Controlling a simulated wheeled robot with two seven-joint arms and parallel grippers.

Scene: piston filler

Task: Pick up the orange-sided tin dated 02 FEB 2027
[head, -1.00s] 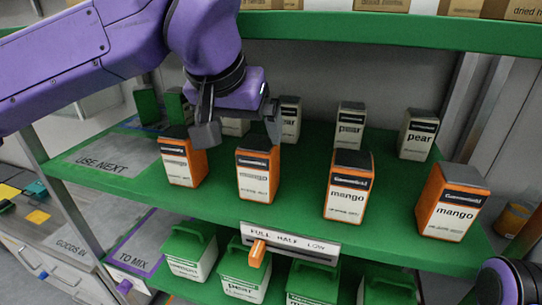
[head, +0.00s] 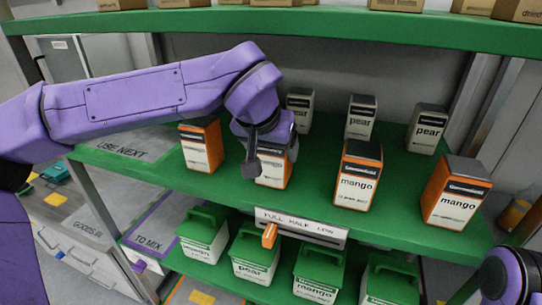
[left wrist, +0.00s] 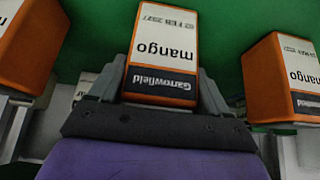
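The orange-sided mango tin dated 02 FEB 2027 (left wrist: 165,45) shows upside down in the left wrist view, with a white label and dark band. It stands on the green middle shelf; in the head view the tin (head: 273,172) is partly hidden by my gripper. My left gripper (left wrist: 162,85) is around it, one finger along each side. The fingers look open, with narrow gaps at most; contact is hard to make out. My right gripper is not in view.
Similar orange-sided tins stand on both sides: one at left (head: 201,146), one at right (head: 358,177), another farther right (head: 455,193). Pear tins (head: 361,118) stand behind. The upper green shelf (head: 300,22) is overhead. Green-lidded tins (head: 255,257) sit below.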

